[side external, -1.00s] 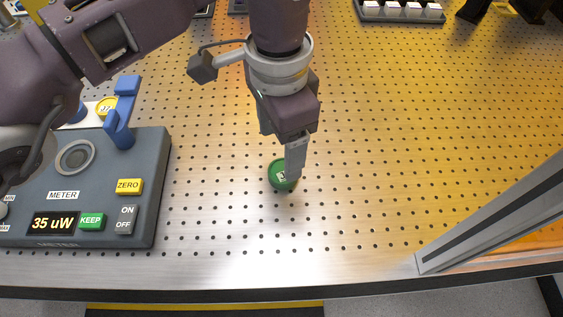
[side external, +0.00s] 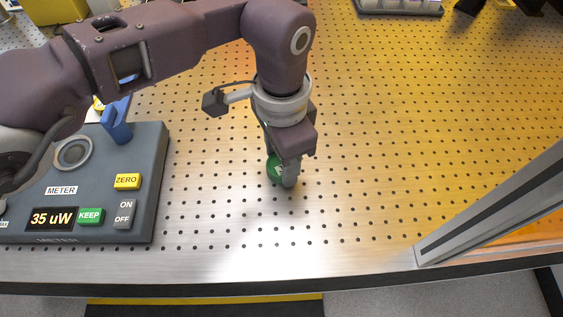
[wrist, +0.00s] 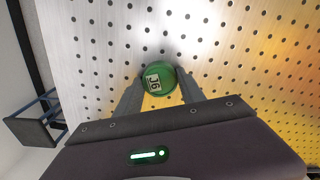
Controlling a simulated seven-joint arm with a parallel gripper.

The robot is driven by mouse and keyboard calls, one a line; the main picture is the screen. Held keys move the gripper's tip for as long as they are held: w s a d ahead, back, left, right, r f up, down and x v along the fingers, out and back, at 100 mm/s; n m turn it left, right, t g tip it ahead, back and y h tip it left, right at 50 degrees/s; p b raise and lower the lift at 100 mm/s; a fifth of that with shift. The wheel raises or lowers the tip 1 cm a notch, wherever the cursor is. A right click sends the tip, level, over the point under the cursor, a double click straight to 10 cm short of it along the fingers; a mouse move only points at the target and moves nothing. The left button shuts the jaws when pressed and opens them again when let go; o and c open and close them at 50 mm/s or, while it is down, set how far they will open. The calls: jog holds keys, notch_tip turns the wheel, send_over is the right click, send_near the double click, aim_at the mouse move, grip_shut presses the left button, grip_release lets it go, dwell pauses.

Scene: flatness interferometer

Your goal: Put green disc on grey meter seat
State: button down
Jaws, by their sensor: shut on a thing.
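The green disc (side external: 273,168) is at the perforated table top, partly hidden by my gripper in the side view. In the wrist view the disc (wrist: 158,79) shows a white label and sits between my fingertips. My gripper (side external: 288,178) points down and is shut on the disc; it also shows in the wrist view (wrist: 160,88). The grey meter (side external: 140,200) stands at the left. Its seat, a round ringed recess (side external: 74,153), is on the meter's top and looks empty.
A blue upright part (side external: 116,122) stands at the meter's back edge. The meter top carries a yellow ZERO button (side external: 127,181) and a green KEEP button (side external: 90,216). A metal rail (side external: 490,207) crosses the right. The table between is clear.

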jog(key=shift+r, duration=0.15)
notch_tip(320, 180, up, 3)
jog(key=shift+f, duration=0.1)
jog(key=shift+a+r, duration=0.15)
jog(key=shift+r, duration=0.2)
jog(key=s+a, duration=1.2)
jog(key=a, duration=0.1)
jog(key=shift+a+f, duration=0.1)
notch_tip(320, 180, up, 16)
jog(key=n, duration=1.4)
send_over(74, 154)
notch_tip(74, 154, down, 15)
jog(key=shift+r, duration=0.1)
